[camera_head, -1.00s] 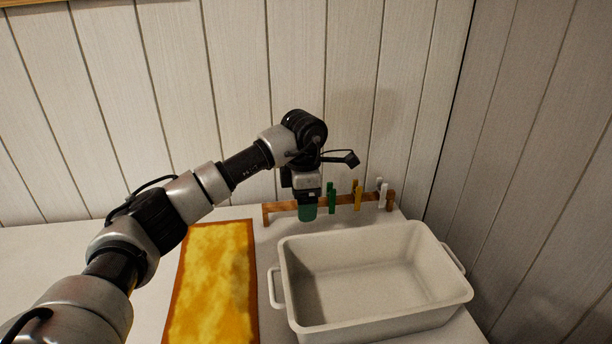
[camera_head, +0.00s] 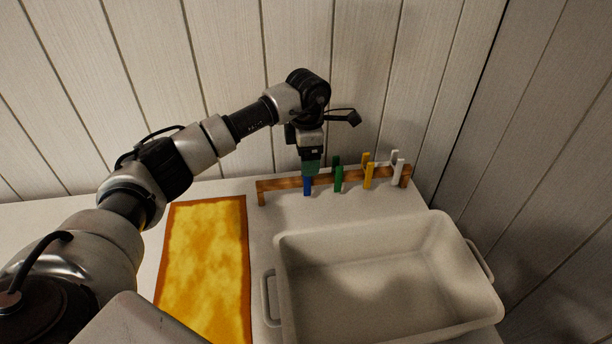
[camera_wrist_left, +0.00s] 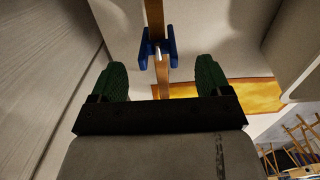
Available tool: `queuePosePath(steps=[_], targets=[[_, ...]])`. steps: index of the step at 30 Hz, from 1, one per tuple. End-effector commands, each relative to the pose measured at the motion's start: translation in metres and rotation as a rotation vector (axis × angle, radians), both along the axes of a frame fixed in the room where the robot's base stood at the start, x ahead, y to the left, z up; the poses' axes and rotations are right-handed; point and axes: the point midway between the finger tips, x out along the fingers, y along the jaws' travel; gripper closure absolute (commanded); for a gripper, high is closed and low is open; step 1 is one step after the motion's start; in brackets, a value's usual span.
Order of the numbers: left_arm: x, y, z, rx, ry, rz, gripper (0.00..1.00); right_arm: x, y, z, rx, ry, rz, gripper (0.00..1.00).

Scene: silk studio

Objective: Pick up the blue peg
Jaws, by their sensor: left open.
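The blue peg (camera_head: 307,186) hangs on the wooden rail (camera_head: 283,185) at its left part, below my left gripper (camera_head: 312,167). In the left wrist view the blue peg (camera_wrist_left: 143,52) straddles the rail, with one prong on each side. My left gripper also shows in the wrist view (camera_wrist_left: 154,78), with its two green fingers apart and nothing between them. The peg lies ahead of the fingertips, roughly between their lines, a little to the left of centre. The upper part of the peg is hidden by the gripper in the head view. My right gripper is not in view.
A green peg (camera_head: 338,178), a yellow peg (camera_head: 369,174) and a white peg (camera_head: 398,172) hang further right on the rail. A large white basin (camera_head: 290,290) stands in front. A yellow cloth with an orange border (camera_head: 205,262) lies at the left. The plank wall is close behind.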

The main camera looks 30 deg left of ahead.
Motion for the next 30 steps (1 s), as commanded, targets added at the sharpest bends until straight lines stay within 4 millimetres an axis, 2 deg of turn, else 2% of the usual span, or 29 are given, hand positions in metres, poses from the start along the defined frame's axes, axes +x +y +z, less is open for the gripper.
queuePosePath(steps=[9, 12, 19, 27, 30], targets=[[0.0, 0.003, -0.043, -0.001, 0.002, 0.001, 0.22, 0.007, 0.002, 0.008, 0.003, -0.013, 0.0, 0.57], [0.0, 0.003, -0.05, -0.001, 0.002, 0.001, 0.22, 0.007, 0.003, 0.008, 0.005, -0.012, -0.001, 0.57], [0.0, 0.003, -0.051, -0.001, 0.001, 0.001, 0.22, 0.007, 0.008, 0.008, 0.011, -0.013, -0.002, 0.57], [0.0, 0.003, -0.05, 0.0, 0.0, 0.001, 0.64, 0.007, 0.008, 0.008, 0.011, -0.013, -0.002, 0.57], [0.0, 0.003, -0.05, 0.0, 0.0, 0.001, 0.75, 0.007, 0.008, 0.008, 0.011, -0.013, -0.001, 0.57]])
